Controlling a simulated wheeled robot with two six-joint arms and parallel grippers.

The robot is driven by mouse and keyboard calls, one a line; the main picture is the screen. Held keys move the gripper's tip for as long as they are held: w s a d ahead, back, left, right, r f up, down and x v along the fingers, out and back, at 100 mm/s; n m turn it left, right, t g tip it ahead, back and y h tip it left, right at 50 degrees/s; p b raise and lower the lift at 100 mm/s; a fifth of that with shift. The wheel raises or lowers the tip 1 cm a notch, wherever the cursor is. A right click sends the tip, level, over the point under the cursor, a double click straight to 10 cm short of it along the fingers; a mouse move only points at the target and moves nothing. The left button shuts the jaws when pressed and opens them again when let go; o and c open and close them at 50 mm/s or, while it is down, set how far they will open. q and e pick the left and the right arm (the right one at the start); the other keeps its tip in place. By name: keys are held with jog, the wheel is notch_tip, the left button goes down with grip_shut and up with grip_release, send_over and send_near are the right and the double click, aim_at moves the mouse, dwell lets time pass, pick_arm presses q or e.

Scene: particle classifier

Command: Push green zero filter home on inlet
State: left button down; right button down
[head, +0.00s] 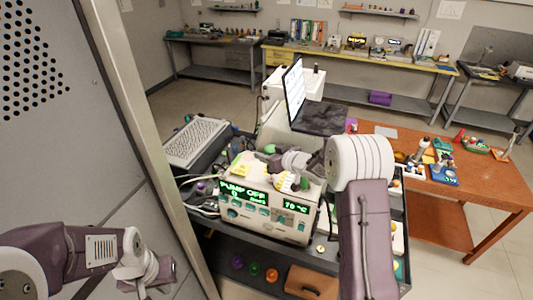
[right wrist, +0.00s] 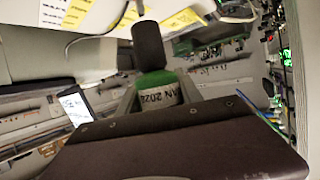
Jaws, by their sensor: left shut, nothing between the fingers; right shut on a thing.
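The green zero filter (right wrist: 158,90) has a pale printed label and sits between the fingers of my right gripper (right wrist: 162,100) in the right wrist view. The gripper is shut on it. A dark cylinder (right wrist: 148,46), which looks like the inlet, lines up with the filter's far end; I cannot tell whether the filter is fully seated on it. In the head view my right gripper (head: 292,163) is over the top of the classifier (head: 262,222), whose display reads PUMP OFF and 70 °C. My left gripper (head: 150,275) is shut and empty, low at the left.
Cables run at the classifier's left. A wooden table (head: 455,215) with small parts stands to the right. A tall panel edge separates my left gripper from the cart.

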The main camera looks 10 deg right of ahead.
jog(key=shift+f+b, duration=1.1)
jog(key=shift+f, duration=0.35)
jog(key=shift+f, duration=0.35)
jog(key=shift+f+b, duration=0.1)
jog(key=shift+b, duration=0.2)
jog(key=c, duration=0.7)
grip_release()
jog(key=b+v, duration=0.1)
jog(key=v, duration=0.8)
jog(key=shift+b, duration=0.3)
